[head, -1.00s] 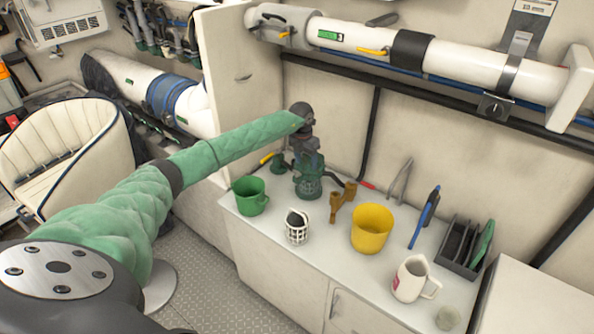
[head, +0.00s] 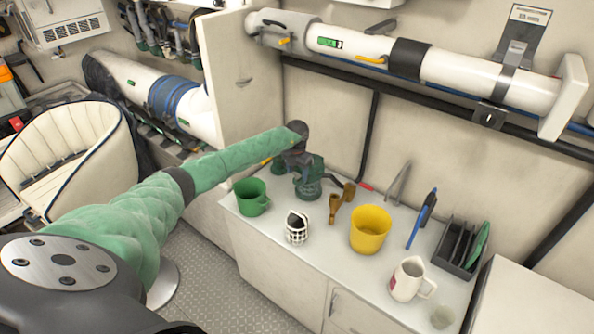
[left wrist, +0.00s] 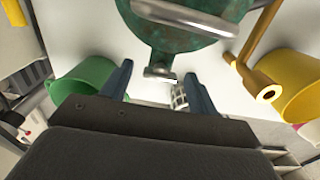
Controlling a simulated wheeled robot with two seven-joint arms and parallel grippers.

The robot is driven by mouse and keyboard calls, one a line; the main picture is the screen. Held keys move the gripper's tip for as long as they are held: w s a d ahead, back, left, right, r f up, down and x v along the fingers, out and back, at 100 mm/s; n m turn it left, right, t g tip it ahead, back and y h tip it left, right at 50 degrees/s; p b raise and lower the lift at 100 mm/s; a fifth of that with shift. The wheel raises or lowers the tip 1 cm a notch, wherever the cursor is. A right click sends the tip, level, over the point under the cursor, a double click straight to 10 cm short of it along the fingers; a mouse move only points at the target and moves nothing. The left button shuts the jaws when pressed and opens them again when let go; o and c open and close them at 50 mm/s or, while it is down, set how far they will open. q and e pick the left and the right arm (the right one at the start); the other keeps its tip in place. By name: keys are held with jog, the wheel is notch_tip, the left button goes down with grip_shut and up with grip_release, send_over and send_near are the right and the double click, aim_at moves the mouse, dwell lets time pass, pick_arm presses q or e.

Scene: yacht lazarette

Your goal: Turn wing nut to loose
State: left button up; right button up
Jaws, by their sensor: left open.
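A green, weathered metal strainer (head: 312,184) stands at the back of the white counter. In the left wrist view the strainer (left wrist: 180,35) is upper centre, with a bright metal bar across it. A small pale metal piece at its near edge, seemingly the wing nut (left wrist: 160,74), lies roughly between my fingertips. I cannot tell whether they touch it. My left gripper (head: 303,166) is beside the strainer in the head view, its fingertips hard to make out. In the left wrist view the left gripper (left wrist: 160,84) is open, with nothing clamped. My right gripper is out of view.
A dark rack (head: 457,247) is at right. A wall panel (head: 236,85) rises behind the arm.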

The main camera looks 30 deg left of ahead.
pick_arm(q)
jog(key=shift+f, duration=0.1)
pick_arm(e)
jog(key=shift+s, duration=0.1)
pick_arm(q)
jog(key=c, duration=1)
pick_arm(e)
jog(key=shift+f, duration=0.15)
pick_arm(q)
jog(key=shift+b, duration=0.3)
jog(key=n+b, duration=0.3)
jog(key=n, duration=0.1)
jog(key=shift+f+n, duration=0.1)
jog(key=shift+n, duration=0.2)
jog(key=shift+n+b, duration=0.45)
jog(key=shift+n, duration=0.45)
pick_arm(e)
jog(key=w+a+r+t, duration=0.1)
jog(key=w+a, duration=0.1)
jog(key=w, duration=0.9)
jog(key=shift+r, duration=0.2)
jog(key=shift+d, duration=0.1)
